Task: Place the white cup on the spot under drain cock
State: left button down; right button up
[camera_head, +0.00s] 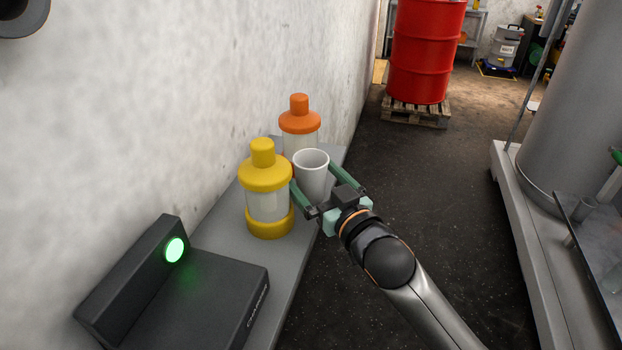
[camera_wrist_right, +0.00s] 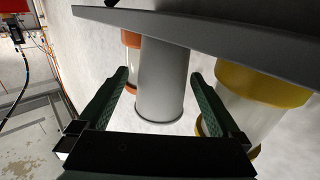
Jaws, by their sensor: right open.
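The white cup (camera_head: 311,174) stands upright on the grey shelf along the wall, between a yellow-capped bottle and an orange-capped bottle. My right gripper (camera_head: 314,177) is open, with one finger on each side of the cup. In the right wrist view the cup (camera_wrist_right: 163,85) looks grey and lies between the two spread fingers (camera_wrist_right: 158,77), with visible gaps beside it. I cannot clearly make out the drain cock or the spot under it. My left gripper is not in view.
The yellow bottle (camera_head: 267,203) is close to the left finger; the orange bottle (camera_head: 299,121) is behind the cup. A black device with a green light (camera_head: 174,250) is nearer. A large grey tank (camera_head: 572,110) stands at right. The dark floor (camera_head: 430,190) between is clear.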

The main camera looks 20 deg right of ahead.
jog(key=shift+w+a+r, duration=0.1)
jog(key=shift+w+a, duration=0.15)
jog(key=shift+w, duration=0.7)
jog(key=shift+w+a, duration=0.25)
jog(key=shift+w, duration=0.65)
jog(key=shift+c, duration=0.2)
